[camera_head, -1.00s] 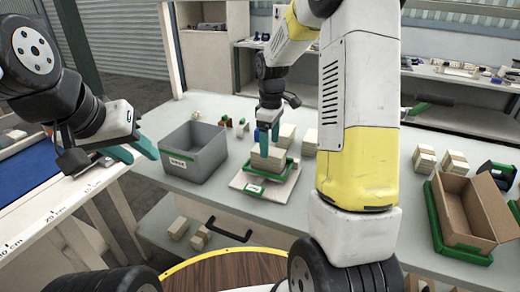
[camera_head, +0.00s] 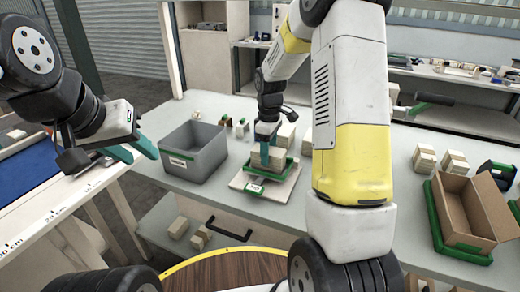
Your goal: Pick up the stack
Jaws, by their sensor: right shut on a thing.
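A stack of light wooden blocks (camera_head: 268,156) sits on a green-rimmed tray (camera_head: 284,174) on a pale square base (camera_head: 262,190) on the grey table. My right gripper (camera_head: 266,152) reaches down from above, with its teal fingers at the stack, and is shut on it. The gripper and arm hide part of the stack.
A grey bin (camera_head: 194,155) stands left of the tray. More blocks (camera_head: 286,136) stand behind it. At the right are a cardboard box (camera_head: 468,208) in a green-edged tray and further block stacks (camera_head: 453,163). My right arm covers the table's middle.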

